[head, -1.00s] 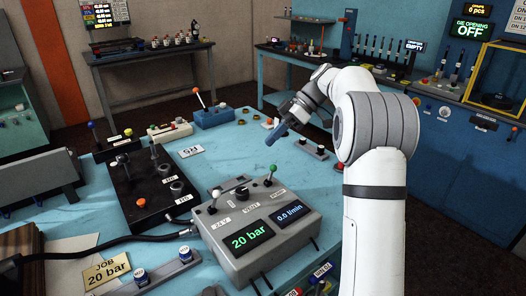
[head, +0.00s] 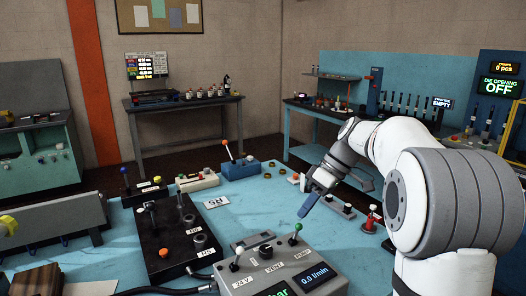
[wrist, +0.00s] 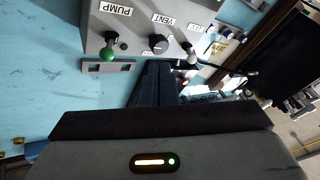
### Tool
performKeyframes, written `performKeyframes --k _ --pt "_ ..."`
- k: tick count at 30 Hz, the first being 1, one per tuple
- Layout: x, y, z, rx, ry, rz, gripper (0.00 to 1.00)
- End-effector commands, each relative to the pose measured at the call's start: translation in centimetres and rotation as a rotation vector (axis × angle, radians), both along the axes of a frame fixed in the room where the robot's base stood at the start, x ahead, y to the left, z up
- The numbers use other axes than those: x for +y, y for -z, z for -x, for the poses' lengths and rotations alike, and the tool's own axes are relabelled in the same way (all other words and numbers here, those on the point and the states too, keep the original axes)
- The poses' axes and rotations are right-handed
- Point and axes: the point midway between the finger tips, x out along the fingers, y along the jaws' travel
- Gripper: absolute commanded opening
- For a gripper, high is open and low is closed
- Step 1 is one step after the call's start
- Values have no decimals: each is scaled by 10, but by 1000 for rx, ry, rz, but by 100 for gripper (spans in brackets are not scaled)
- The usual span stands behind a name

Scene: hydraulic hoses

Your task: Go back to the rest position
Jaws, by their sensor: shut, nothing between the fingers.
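My gripper (head: 309,205) hangs above the blue table, its blue fingers together and pointing down to the left, with nothing between them. In the head view it is just behind and above the grey test unit (head: 240,285). In the wrist view the shut fingers (wrist: 152,82) point toward that unit's panel, with the PUMP and VENT labels, a green-knobbed lever (wrist: 107,53) and a black knob (wrist: 159,43). My arm bends in from the right side of the head view.
A black valve block (head: 170,240) stands left of the unit. A blue box with an orange-tipped lever (head: 240,168) and a white box (head: 197,181) stand farther back. Bare blue tabletop (head: 258,210) lies between.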

Motion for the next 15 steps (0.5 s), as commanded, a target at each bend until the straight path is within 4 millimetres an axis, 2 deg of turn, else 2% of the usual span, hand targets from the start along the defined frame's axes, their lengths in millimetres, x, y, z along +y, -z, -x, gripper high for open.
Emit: performKeyframes --k 1,8,15 --pt "2 1 18 17 58 46 0" --pt "-2 20 91 70 371 253 0" --pt "-15 53 167 45 690 404 0"
